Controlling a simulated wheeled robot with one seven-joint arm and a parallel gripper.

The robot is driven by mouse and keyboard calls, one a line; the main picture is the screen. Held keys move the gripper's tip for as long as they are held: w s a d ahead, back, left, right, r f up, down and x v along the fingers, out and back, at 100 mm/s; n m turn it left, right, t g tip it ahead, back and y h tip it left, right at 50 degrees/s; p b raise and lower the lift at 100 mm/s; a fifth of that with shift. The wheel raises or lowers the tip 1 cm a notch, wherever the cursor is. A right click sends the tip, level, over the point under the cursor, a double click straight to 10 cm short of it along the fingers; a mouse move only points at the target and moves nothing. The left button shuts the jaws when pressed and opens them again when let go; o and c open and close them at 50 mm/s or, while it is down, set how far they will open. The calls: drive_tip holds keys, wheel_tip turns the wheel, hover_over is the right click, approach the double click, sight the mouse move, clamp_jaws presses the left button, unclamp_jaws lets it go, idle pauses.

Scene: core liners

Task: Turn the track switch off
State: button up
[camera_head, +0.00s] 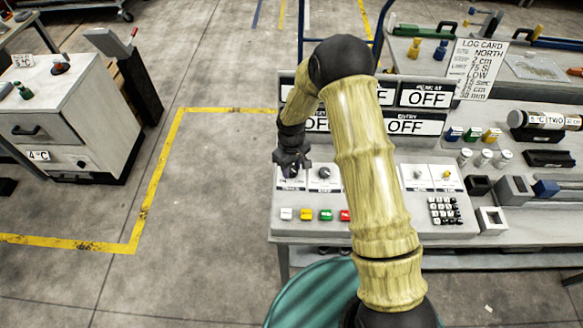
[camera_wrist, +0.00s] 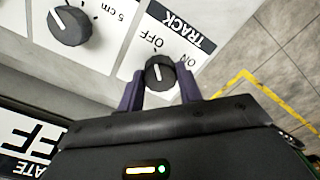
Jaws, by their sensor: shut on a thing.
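The track switch (camera_wrist: 159,72) is a small dark round knob on a white panel, under a black TRACK label, with OFF printed above it and ON to its right in the wrist view. The white mark on its top points roughly up towards OFF. My gripper (camera_wrist: 160,82) has one purple finger on each side of the knob and is shut on it. In the head view my gripper (camera_head: 292,162) is at the left end of the control panel (camera_head: 390,226) and hides the track switch there.
A larger dial (camera_wrist: 70,25) is left of the switch. Several coloured buttons (camera_head: 326,215) and a keypad (camera_head: 445,210) are on the panel. Signs reading OFF (camera_head: 425,97) stand behind it. A white cabinet (camera_head: 60,110) is at left; the floor between is clear.

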sight(291, 169)
drive_tip(key=shift+w+a+r, duration=0.1)
idle(0.4)
drive_tip(key=o, duration=1)
wheel_tip(291, 169, up, 17)
drive_tip(key=b, duration=0.2)
drive_tip(key=shift+r+b, duration=0.15)
drive_tip(key=shift+b, duration=0.2)
